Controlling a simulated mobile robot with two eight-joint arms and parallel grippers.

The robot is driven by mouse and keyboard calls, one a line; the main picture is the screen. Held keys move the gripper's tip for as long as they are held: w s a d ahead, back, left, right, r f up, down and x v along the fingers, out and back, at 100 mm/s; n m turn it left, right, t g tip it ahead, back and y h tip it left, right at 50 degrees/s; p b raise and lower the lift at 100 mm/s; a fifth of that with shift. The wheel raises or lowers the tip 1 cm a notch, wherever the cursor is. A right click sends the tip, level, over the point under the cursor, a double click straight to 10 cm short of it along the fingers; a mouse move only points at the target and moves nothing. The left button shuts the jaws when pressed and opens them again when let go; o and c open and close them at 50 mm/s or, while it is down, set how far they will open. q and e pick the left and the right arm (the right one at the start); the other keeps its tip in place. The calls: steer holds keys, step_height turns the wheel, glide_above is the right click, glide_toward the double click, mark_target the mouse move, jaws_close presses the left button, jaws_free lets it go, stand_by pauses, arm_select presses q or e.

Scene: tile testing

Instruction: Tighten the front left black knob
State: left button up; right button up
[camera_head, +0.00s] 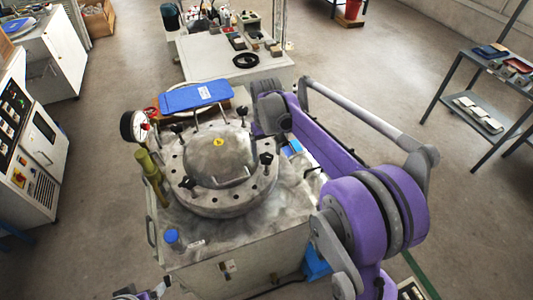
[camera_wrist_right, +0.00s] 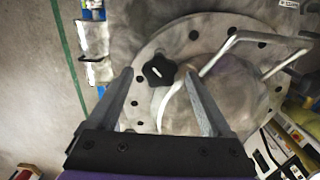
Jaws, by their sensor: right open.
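The round steel flange (camera_head: 212,208) with a domed lid (camera_head: 212,155) sits on a metal box. Several black knobs stand around it: the front left knob (camera_head: 188,183), the front right knob (camera_head: 266,158), the back left knob (camera_head: 177,128) and the back right knob (camera_head: 242,111). My right gripper (camera_wrist_right: 158,76) is open and empty in the right wrist view. A black star knob (camera_wrist_right: 160,70), apparently the front right one, shows between its fingertips with no visible grip. In the head view my right arm hides the fingers. Part of my left arm shows at the bottom edge; its jaws are unclear.
A pressure gauge (camera_head: 134,125) and an olive cylinder (camera_head: 150,166) stand left of the flange. A blue clipboard (camera_head: 196,96) lies behind it. A blue cap (camera_head: 171,236) is at the box's front left. Bent metal handles rise from the lid.

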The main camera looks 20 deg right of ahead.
step_height(320, 180, up, 9)
steer(key=shift+r, duration=0.2)
stand_by(0.4)
steer(key=s+a+f+t, duration=0.1)
steer(key=s+a+f, duration=0.1)
steer(key=s, duration=0.6)
steer(key=s+a+f+t+p, duration=0.1)
steer(key=s+f, duration=0.3)
steer(key=s, duration=0.4)
steer(key=s+a+f+t, duration=0.3)
steer(key=s, duration=0.6)
steer(key=shift+a+f+n+p, duration=0.25)
steer(key=shift+a+n+p, duration=0.05)
steer(key=shift+a+n, duration=0.1)
stand_by(0.6)
